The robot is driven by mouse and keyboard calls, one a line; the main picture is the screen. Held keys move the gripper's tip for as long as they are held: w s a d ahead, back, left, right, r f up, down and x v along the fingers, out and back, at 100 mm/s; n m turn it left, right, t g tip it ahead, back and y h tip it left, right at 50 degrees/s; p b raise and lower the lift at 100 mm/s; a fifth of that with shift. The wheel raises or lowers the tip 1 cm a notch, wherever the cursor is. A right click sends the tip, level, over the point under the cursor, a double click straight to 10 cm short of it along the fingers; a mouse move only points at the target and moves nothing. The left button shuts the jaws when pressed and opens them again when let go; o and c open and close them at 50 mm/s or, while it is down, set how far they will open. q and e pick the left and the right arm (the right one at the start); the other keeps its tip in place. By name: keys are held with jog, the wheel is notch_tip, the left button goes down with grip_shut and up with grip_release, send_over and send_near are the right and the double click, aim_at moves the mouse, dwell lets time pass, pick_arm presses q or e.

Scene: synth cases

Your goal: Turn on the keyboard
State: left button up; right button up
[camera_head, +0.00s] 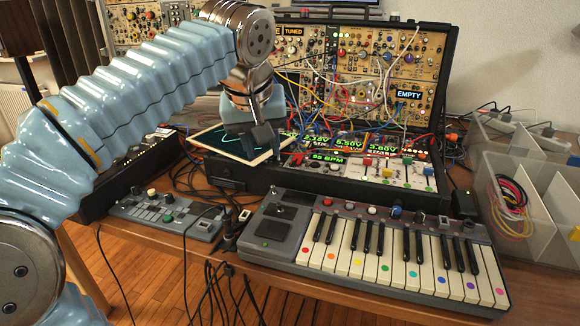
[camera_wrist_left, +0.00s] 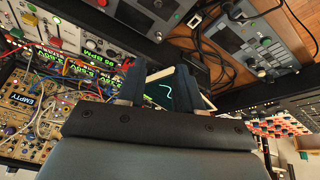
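The keyboard (camera_head: 290,245) lies on the table at the front right. It is grey with cream and black keys, coloured dots, and a row of knobs and small switches along its back. A dark square pad and a joystick sit at its left end. I cannot tell whether it is on. Part of a grey panel, seemingly its left end, shows at the top of the wrist view (camera_wrist_left: 150,12). My left gripper (camera_head: 262,143) points down over a tablet (camera_head: 228,140), behind and left of the keyboard. Its fingers (camera_wrist_left: 158,85) stand apart with the tablet beyond them. My right gripper is not in view.
An open modular synth case (camera_head: 448,90) with many patch cables stands behind the keyboard. A small grey controller (camera_head: 170,214) lies to the left. Loose cables (camera_head: 215,270) hang over the table edge between them. Clear bins (camera_head: 545,195) with cables stand at right.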

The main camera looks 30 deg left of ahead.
aim_at(272, 186)
pick_arm(q)
jog(key=x, duration=1.3)
jog(key=shift+w+a+f, duration=0.1)
jog(key=shift+w+a, duration=0.05)
jog(key=shift+w, duration=0.2)
grip_shut()
